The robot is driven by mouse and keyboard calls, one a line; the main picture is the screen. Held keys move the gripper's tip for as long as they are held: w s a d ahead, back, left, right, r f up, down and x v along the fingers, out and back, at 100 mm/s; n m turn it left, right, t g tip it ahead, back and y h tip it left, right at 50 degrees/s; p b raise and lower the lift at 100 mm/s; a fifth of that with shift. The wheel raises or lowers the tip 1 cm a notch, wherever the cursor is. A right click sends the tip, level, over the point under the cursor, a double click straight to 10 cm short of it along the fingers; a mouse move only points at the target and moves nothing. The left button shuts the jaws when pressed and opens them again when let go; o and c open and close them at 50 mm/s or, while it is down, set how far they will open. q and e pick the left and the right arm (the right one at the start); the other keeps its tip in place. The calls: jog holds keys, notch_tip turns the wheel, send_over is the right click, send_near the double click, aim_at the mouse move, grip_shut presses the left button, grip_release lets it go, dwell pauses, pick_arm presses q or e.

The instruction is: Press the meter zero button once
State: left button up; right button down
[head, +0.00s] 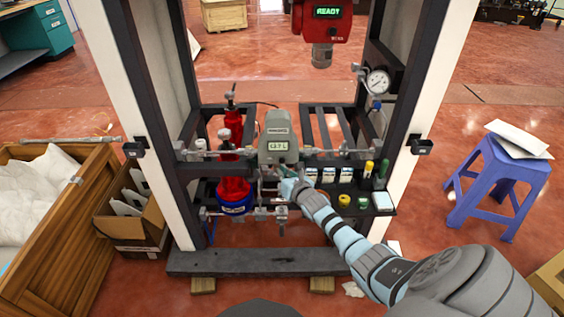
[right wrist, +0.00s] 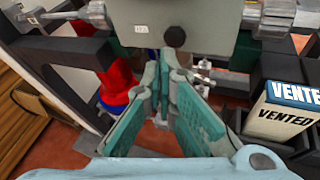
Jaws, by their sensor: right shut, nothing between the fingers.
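The grey meter (head: 278,127) is mounted on the pipe run in the middle of the frame, its small lit display facing me. In the right wrist view the meter's lower front (right wrist: 205,22) fills the top. A dark round button (right wrist: 174,38) sits on it; I cannot read any label for it. My right gripper (head: 284,170) is shut and empty just below the meter. My left gripper is not in view.
White boxes marked VENTED (right wrist: 285,108) and small containers line a shelf to the right. A gauge (head: 377,81) and red READY unit (head: 323,24) are higher. A purple stool (head: 497,180) stands outside the frame.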

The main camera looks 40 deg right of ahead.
dwell(0.9)
jog(key=shift+w+d+b, duration=0.25)
jog(key=shift+w+b, duration=0.1)
jog(key=shift+b, duration=0.35)
jog(key=shift+w+d+b, duration=0.3)
jog(key=shift+w+b, duration=0.05)
jog(key=shift+b, duration=0.5)
dwell(0.5)
jog(key=shift+s+a+p, duration=0.55)
jog(key=shift+s+p, duration=0.15)
jog(key=shift+p, duration=0.6)
